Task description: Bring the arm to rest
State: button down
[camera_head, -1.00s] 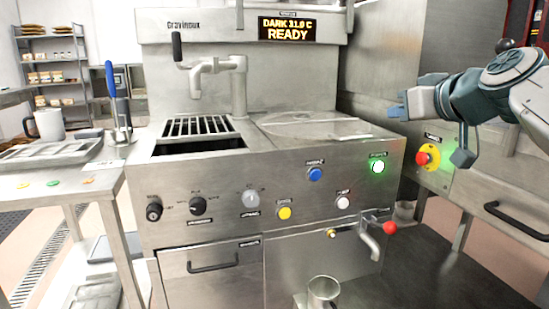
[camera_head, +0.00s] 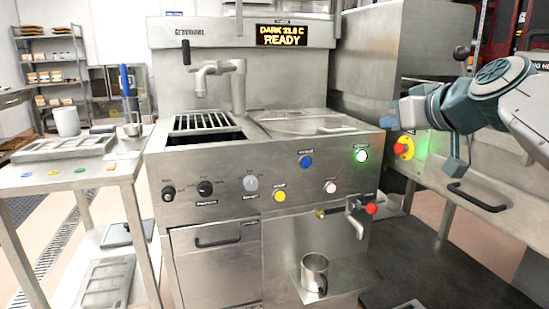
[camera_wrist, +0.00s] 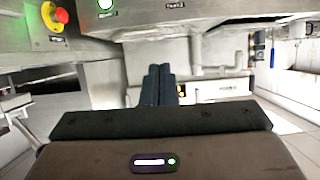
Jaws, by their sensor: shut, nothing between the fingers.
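My arm reaches in from the right edge of the head view, bent, with my gripper (camera_head: 388,121) pointing left. It hangs in the air in front of the steel machine (camera_head: 230,160), near its right end. In the wrist view the two dark fingers (camera_wrist: 159,86) lie side by side, shut with nothing between them. From the head view I cannot tell the gap between my gripper and the machine.
A red and yellow emergency button (camera_head: 401,149) and a lit green button (camera_head: 361,155) are close to my gripper. A metal cup (camera_head: 314,272) stands on a low shelf under the red-knobbed tap (camera_head: 371,208). A side table (camera_head: 70,178) is at left.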

jog(key=s+a+f+m+g+h+p, duration=0.1)
jog(key=s+g+p, duration=0.4)
jog(key=s+p, duration=0.5)
jog(key=s+a+f+m+g+h+p, duration=0.2)
jog(key=s+a+g+p, duration=0.3)
jog(key=p, duration=1.5)
jog(key=s+a+f+h, duration=0.1)
jog(key=s, duration=0.4)
jog(key=shift+a+f, duration=0.15)
